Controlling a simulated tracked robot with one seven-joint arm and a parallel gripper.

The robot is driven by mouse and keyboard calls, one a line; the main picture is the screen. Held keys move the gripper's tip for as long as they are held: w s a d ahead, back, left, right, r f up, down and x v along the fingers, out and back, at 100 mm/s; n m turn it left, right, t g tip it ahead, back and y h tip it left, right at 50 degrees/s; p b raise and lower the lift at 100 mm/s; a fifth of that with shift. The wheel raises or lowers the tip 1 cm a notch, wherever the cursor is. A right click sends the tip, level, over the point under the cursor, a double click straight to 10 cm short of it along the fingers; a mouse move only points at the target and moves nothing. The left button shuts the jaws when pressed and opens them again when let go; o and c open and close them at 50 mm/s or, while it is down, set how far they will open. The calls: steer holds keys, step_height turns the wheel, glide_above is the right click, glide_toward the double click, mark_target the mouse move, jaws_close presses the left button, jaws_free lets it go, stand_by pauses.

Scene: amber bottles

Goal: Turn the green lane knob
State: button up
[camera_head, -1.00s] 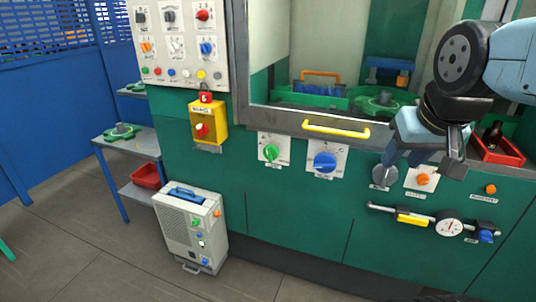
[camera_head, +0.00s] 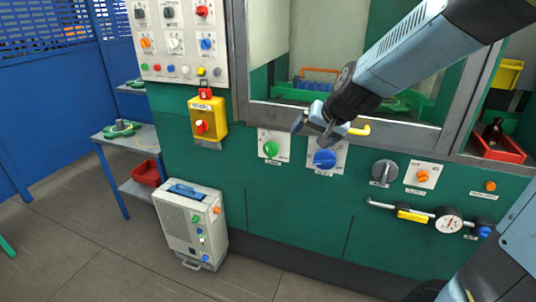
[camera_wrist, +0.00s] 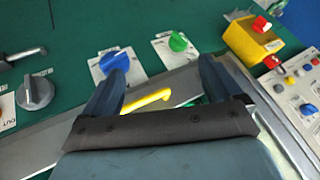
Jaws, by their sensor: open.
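The green knob (camera_head: 270,149) sits on a white plate on the green machine front, below the window sill. In the wrist view the green knob (camera_wrist: 177,42) shows at the top, beyond the gap between my fingers. My gripper (camera_head: 322,130) is open and empty, up and to the right of the green knob in the head view. The wrist view shows its two fingers (camera_wrist: 160,85) spread apart, with nothing between them at the tips. The knob is not touched.
A blue knob (camera_head: 325,158) sits right of the green one, close below my gripper. A yellow handle (camera_head: 358,130) is partly behind my gripper. A yellow box with a red knob (camera_head: 202,127) stands out at left. A grey knob (camera_head: 384,172) is further right.

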steer(key=w+a+f+m+h, duration=0.1)
steer(key=w+a+f, duration=0.5)
steer(key=f, duration=0.2)
steer(key=t+h, duration=0.9)
steer(key=t, duration=0.1)
glide_toward(268, 153)
steer(key=x, duration=1)
steer(key=shift+w+d, duration=0.1)
steer(key=shift+w, duration=0.15)
steer(key=shift+c, duration=0.2)
